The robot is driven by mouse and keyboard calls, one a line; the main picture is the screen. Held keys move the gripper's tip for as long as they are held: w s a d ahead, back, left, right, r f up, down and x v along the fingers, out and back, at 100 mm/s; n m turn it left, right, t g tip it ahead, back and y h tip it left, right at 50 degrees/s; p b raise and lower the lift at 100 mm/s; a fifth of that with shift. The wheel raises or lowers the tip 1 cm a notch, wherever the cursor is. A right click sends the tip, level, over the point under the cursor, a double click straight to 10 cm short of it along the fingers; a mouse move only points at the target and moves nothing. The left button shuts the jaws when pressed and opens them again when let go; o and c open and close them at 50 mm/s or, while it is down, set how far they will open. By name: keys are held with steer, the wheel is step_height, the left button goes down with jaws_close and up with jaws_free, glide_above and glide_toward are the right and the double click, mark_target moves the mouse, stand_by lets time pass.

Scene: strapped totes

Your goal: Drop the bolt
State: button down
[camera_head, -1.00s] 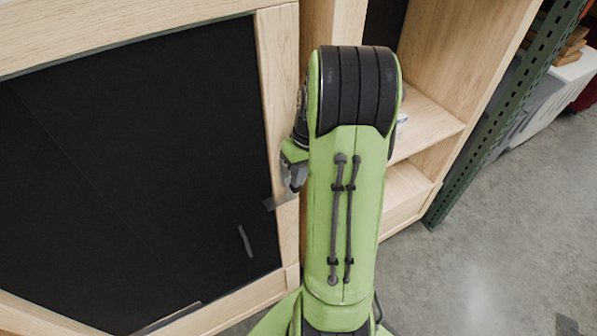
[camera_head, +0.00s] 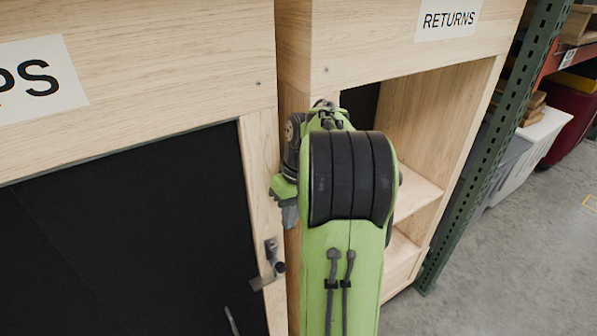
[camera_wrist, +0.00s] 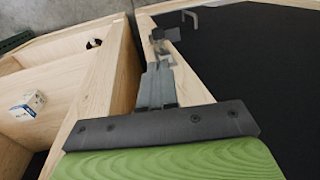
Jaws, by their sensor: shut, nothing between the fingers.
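The bolt (camera_head: 271,262) is a small dark metal fitting on the pale wooden edge frame of the black-panelled door (camera_head: 140,230). A short lever and a round knob show at its lower end. My gripper (camera_head: 290,218) is shut and empty, pointing down, a little above and right of the bolt in the head view. In the wrist view the closed fingers (camera_wrist: 160,75) point at the bolt (camera_wrist: 166,36), which shows just beyond their tips. I cannot tell whether they touch. A bent grey handle (camera_head: 231,320) shows on the black panel.
An open shelf unit (camera_head: 420,185) with a RETURNS sign (camera_head: 448,20) stands right of the door. A small white-and-blue box (camera_wrist: 27,105) sits in it. A green rack post (camera_head: 490,150) stands further right. The grey floor (camera_head: 500,270) there is clear.

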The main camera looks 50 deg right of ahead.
step_height(320, 180, up, 10)
steer(key=s+d+p, duration=0.1)
steer(key=d, duration=0.1)
steer(key=shift+d+r, duration=0.2)
steer(key=shift+d, duration=0.05)
